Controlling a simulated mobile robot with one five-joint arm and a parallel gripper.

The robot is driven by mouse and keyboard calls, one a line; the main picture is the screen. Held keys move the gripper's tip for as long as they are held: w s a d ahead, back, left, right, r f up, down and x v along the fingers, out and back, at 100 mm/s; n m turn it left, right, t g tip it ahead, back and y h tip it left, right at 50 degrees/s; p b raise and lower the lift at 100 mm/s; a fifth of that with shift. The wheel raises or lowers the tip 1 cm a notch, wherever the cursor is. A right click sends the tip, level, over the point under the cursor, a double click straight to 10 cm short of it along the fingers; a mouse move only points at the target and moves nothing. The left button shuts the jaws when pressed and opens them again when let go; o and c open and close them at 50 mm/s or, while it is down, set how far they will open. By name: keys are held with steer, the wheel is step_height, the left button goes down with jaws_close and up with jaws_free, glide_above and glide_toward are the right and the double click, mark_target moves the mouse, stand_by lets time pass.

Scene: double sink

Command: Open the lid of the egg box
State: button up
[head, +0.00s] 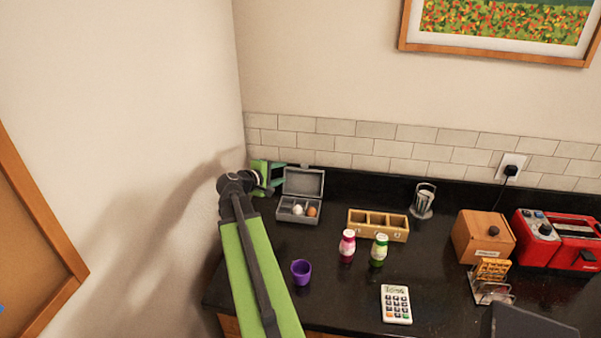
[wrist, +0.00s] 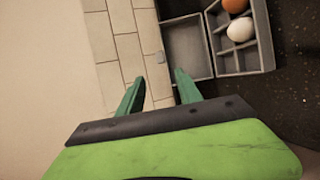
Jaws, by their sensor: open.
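The grey egg box (head: 297,217) stands on the dark counter near the wall corner, with its lid (head: 303,183) raised about upright at the back. A white egg (head: 297,209) and a brown egg (head: 312,211) lie in its compartments. In the wrist view the lid (wrist: 187,48) hangs open beside the box tray (wrist: 258,58), with the brown egg (wrist: 236,4) and white egg (wrist: 240,29) visible. My gripper (head: 279,177) is open and empty, at the lid's left. In the wrist view its fingertips (wrist: 157,87) are close to the lid's edge; I cannot tell if they touch it.
Walls rise close behind and to the left of my gripper. A purple cup (head: 301,272), two bottles (head: 347,246) (head: 379,250), a wooden divided box (head: 378,226) and a calculator (head: 396,304) stand nearby. The counter just in front of the egg box is clear.

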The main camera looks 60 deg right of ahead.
mark_target(304, 166)
steer(key=b+x, duration=0.4)
steer(key=x, duration=0.9)
steer(key=shift+s+d+f, duration=0.15)
steer(key=shift+d+f, duration=0.05)
steer(key=c, duration=0.9)
jaws_close()
steer(key=shift+r, duration=0.1)
